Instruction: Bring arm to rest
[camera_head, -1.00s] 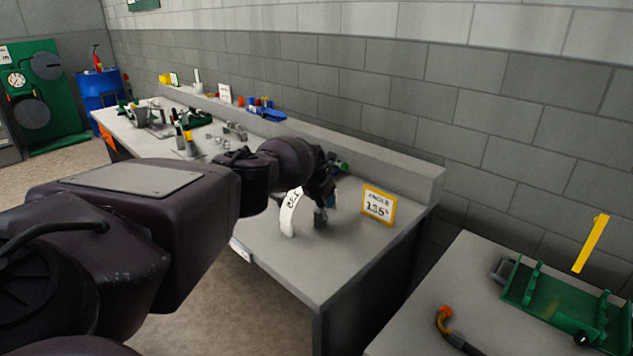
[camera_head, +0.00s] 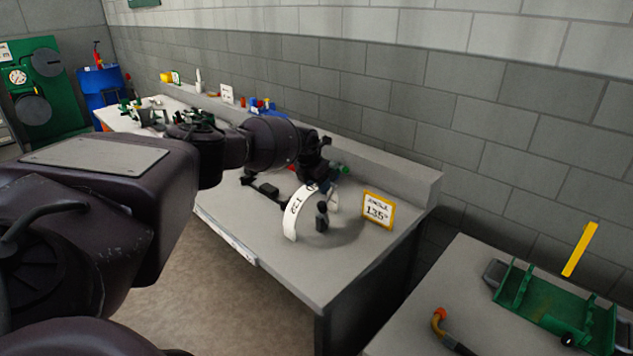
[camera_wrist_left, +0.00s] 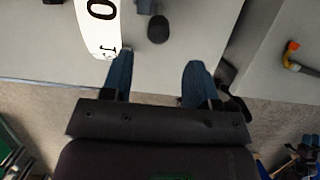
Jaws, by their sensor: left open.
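My left arm reaches in from the left in the head view, its hand low over the near end of the grey workbench (camera_head: 295,277). In the left wrist view my left gripper (camera_wrist_left: 157,80) shows two blue fingers held apart with nothing between them. A curved white strip with black lettering (camera_head: 291,218) stands on the bench by the hand; it also shows in the left wrist view (camera_wrist_left: 99,28), beyond the left finger. A dark rounded piece (camera_wrist_left: 158,29) lies beyond the fingers. In the head view the fingertips are hard to make out. My right gripper is out of view.
A yellow-framed angle sign (camera_head: 377,210) stands right of the hand. A second table (camera_head: 400,335) at the lower right carries a green fixture (camera_head: 545,302) and an orange-tipped tool (camera_head: 440,322). Small items fill the bench's far end. A block wall runs behind.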

